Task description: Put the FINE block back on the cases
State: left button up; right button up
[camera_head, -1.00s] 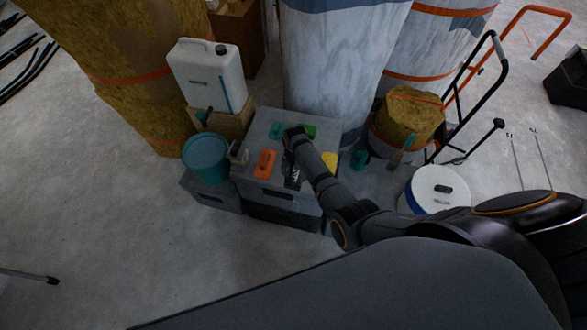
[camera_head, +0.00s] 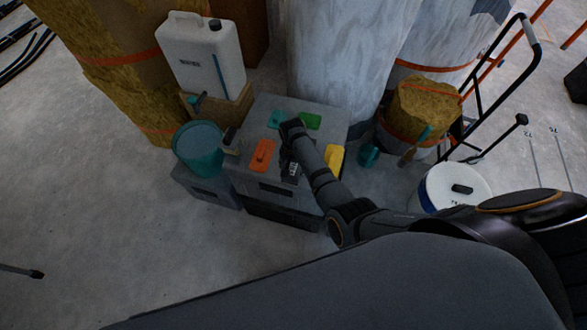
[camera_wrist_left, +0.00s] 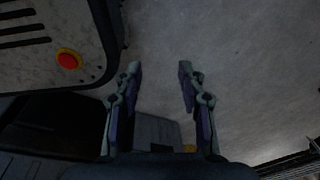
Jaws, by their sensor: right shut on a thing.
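The grey cases (camera_head: 250,183) stand stacked on the floor, with coloured blocks on top. An orange block (camera_head: 262,154) lies at the left, a teal block (camera_head: 277,119) and a green block (camera_head: 310,121) at the back, and a yellow block (camera_head: 334,160) at the right edge. I cannot read FINE on any of them. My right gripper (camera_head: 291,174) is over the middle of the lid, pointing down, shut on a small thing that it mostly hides. I cannot tell whether that thing touches the lid. In the left wrist view my left gripper (camera_wrist_left: 160,75) is open and empty above floor.
A teal bucket (camera_head: 199,150) and a brush (camera_head: 231,142) are left of the cases. A white canister (camera_head: 200,55) stands behind on a carton. Wrapped rolls (camera_head: 345,50) block the back.

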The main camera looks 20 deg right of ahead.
aim_at(293, 168)
jog(key=shift+f, duration=0.15)
jog(key=o, duration=1.3)
pick_arm(q)
jog(key=shift+s, duration=0.5)
pick_arm(e)
jog(key=shift+o, duration=1.3)
pick_arm(q)
jog(key=shift+a, duration=0.1)
notch_tip(293, 168, up, 13)
jog(key=p, duration=1.2)
jog(key=shift+p, duration=0.4)
pick_arm(e)
notch_tip(293, 168, up, 12)
jog(key=shift+r, duration=0.2)
pick_arm(q)
jog(key=shift+f, duration=0.1)
pick_arm(e)
jog(key=shift+w, duration=0.1)
